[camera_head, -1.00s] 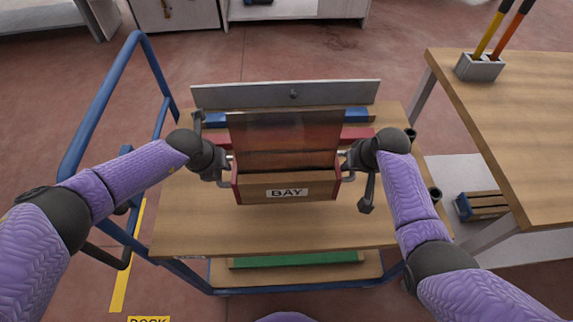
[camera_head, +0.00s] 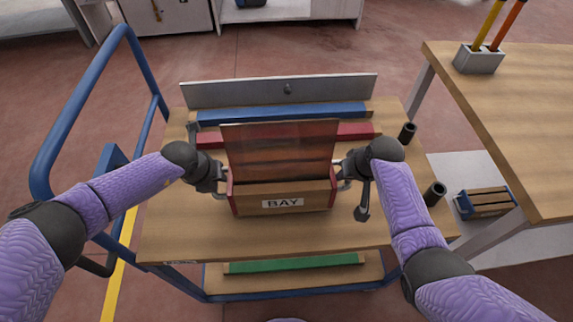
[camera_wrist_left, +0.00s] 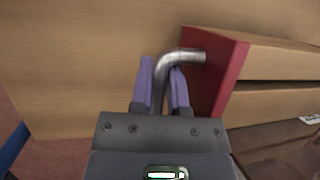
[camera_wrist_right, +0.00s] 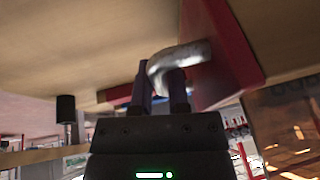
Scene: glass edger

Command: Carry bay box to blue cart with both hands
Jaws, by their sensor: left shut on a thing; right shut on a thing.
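The bay box (camera_head: 254,203) is a wooden box with red ends, a "BAY" label on its front and a dark translucent panel standing up from it. It is over the wooden top of the blue cart (camera_head: 170,225); I cannot tell whether it touches the top. My left gripper (camera_head: 220,187) is shut on the metal handle at the box's left end, and the left wrist view shows the fingers (camera_wrist_left: 162,85) around the bent handle. My right gripper (camera_head: 342,178) is shut on the right handle, and the right wrist view shows its fingers (camera_wrist_right: 160,90) on it.
A blue bar (camera_head: 285,114), a red bar (camera_head: 355,131) and a grey panel (camera_head: 275,92) lie behind the box on the cart. The cart's blue push rail (camera_head: 80,105) rises at left. A wooden table (camera_head: 510,110) stands at right. The cart top's front strip is clear.

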